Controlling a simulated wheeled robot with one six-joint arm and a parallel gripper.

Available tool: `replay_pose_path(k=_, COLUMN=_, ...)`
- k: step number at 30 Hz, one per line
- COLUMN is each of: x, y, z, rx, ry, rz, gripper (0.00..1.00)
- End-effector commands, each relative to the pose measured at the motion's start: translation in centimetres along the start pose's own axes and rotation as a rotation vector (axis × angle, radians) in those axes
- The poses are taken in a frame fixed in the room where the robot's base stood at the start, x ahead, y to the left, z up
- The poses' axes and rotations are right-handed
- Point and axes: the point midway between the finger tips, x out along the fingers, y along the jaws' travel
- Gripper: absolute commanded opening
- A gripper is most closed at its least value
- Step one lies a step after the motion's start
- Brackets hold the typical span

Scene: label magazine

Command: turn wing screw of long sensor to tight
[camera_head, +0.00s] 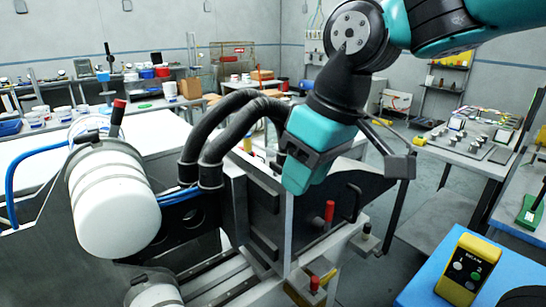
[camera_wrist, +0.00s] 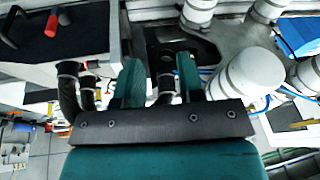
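My gripper (camera_head: 297,180) hangs over the machine, left of the dark panel's red knob, and hides part of the machine behind it. In the wrist view my gripper (camera_wrist: 160,78) has its two teal fingers well apart, with nothing clearly held between them. Black hoses and a dark plate (camera_wrist: 205,48) show beyond the fingers. I cannot clearly make out the long sensor or its wing screw in either view.
Two curved black hoses (camera_head: 227,112) rise close beside my gripper. A red knob (camera_head: 329,211) and black handle (camera_head: 353,203) stick up right. A yellow button box (camera_head: 466,268) stands on a blue surface (camera_head: 415,290).

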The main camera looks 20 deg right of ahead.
Motion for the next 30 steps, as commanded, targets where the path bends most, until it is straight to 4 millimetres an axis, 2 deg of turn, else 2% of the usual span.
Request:
replay_pose_path(k=1, x=-1.5, y=1.6, z=-2.4, rx=0.032, ry=0.03, rz=0.048, gripper=0.35)
replay_pose_path(k=4, x=-4.7, y=4.1, z=-5.8, rx=0.103, ry=0.076, rz=0.124, gripper=0.35)
replay_pose_path(k=8, x=-7.6, y=6.1, z=-8.2, rx=0.173, ry=0.116, rz=0.18, gripper=0.35)
replay_pose_path(k=11, x=-8.2, y=6.7, z=-8.9, rx=0.197, ry=0.126, rz=0.194, gripper=0.35)
replay_pose_path(k=14, x=-7.4, y=7.0, z=-9.1, rx=0.2, ry=0.126, rz=0.196, gripper=0.35)
replay_pose_path(k=17, x=-5.7, y=7.3, z=-9.2, rx=0.2, ry=0.123, rz=0.195, gripper=0.35)
replay_pose_path(k=30, x=4.0, y=9.3, z=-10.2, rx=0.198, ry=0.122, rz=0.195, gripper=0.35)
